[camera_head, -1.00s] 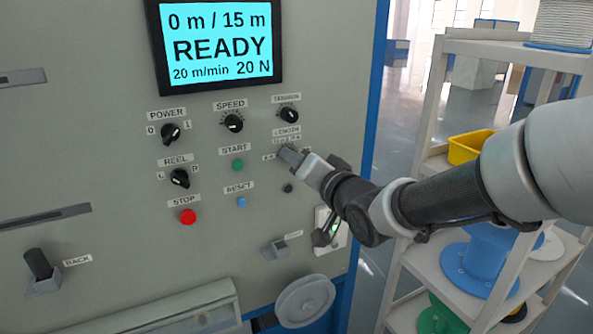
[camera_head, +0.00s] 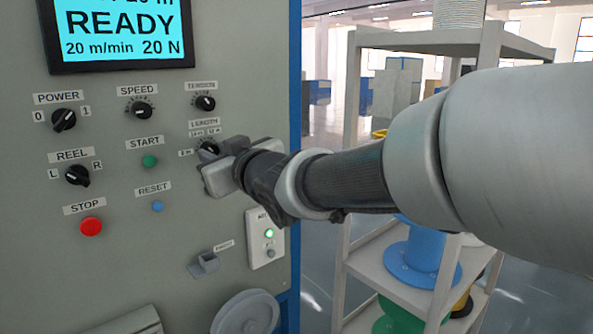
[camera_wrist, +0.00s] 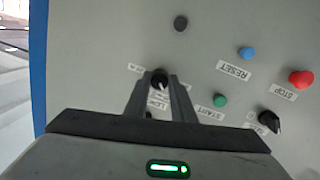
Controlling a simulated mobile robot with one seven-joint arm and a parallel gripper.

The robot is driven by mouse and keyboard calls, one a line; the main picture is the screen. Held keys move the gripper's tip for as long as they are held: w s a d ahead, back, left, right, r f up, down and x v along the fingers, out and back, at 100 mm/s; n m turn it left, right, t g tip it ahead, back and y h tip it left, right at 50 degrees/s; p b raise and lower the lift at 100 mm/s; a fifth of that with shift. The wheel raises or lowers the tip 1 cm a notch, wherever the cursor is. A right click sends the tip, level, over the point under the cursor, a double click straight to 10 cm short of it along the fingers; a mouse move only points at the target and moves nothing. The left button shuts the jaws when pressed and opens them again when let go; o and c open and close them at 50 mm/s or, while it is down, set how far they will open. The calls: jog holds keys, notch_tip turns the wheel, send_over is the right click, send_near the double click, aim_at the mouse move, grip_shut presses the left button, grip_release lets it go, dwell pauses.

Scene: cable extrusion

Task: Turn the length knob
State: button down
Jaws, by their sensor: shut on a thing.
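The length knob (camera_head: 209,148) is a small black dial under the LENGTH label on the grey panel, partly hidden by my gripper in the head view. In the wrist view the black knob (camera_wrist: 159,79) sits between the tips of my two fingers. My gripper (camera_head: 207,156) reaches the panel from the right and is shut on the knob. The wrist view shows my gripper (camera_wrist: 160,88) with a finger on each side of the knob. The knob's pointer direction is too small to tell.
The screen (camera_head: 122,32) reads READY, 20 m/min, 20 N. Close by are the tension knob (camera_head: 205,103), speed knob (camera_head: 141,111), green START button (camera_head: 150,161) and blue RESET button (camera_head: 157,207). A shelf (camera_head: 400,50) with reels stands to the right.

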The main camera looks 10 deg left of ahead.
jog(key=shift+n+t+b, duration=0.5)
jog(key=shift+n+b, duration=2.95)
jog(key=shift+n, duration=0.65)
jog(key=c, duration=1.5)
grip_release()
jog(key=shift+d+f, duration=0.1)
